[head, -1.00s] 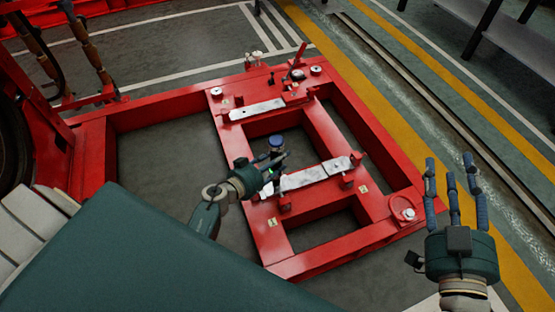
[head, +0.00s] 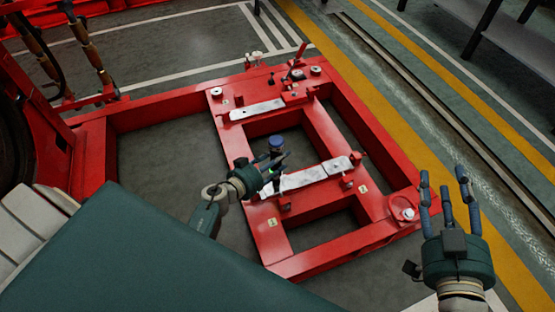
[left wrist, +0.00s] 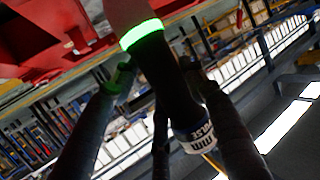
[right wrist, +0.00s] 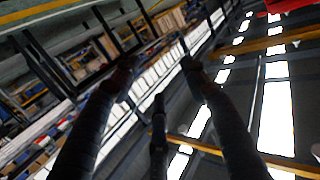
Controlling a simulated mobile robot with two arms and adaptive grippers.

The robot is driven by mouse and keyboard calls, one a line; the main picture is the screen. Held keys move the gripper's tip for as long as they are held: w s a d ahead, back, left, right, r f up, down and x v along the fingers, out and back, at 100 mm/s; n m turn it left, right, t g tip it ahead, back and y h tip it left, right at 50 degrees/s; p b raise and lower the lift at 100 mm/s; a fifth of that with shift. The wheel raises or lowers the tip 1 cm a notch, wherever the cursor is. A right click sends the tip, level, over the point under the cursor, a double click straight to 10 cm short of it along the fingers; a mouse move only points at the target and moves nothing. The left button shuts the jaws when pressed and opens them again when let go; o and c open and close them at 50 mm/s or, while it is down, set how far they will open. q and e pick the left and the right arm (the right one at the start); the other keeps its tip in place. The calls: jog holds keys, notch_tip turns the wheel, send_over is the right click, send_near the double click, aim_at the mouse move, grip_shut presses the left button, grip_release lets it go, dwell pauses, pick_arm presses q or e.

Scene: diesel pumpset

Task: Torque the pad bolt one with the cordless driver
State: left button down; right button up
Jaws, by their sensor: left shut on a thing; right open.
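My left gripper (head: 272,172) is shut on the cordless driver, over the red frame beside the lower metal pad (head: 315,174). The driver's blue end (head: 276,143) sticks up past the fingers. In the left wrist view the driver (left wrist: 172,85) has a dark body, a glowing green ring and a blue and white end between my fingers. Its tip and any bolt under it are hidden or too small to tell. A second metal pad (head: 257,109) lies farther back. My right gripper (head: 448,200) is open and empty, right of the frame.
The red base frame (head: 330,255) has open bays and small raised blocks around the pads. A round fitting (head: 407,212) sits at its right corner. A dark green surface (head: 150,262) fills the lower left. Floor with yellow lines (head: 400,130) is clear on the right.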

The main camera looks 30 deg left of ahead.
pick_arm(q)
jog(key=shift+r, duration=0.2)
pick_arm(e)
jog(key=shift+s+d+f+g, duration=0.1)
jog(key=shift+f+g, duration=0.2)
jog(key=shift+f, duration=0.25)
jog(key=shift+f, duration=0.1)
jog(key=shift+s+d+f+g, duration=0.1)
jog(key=shift+s+f+g, duration=0.1)
jog(key=shift+f+g, duration=0.3)
jog(key=shift+f, duration=0.1)
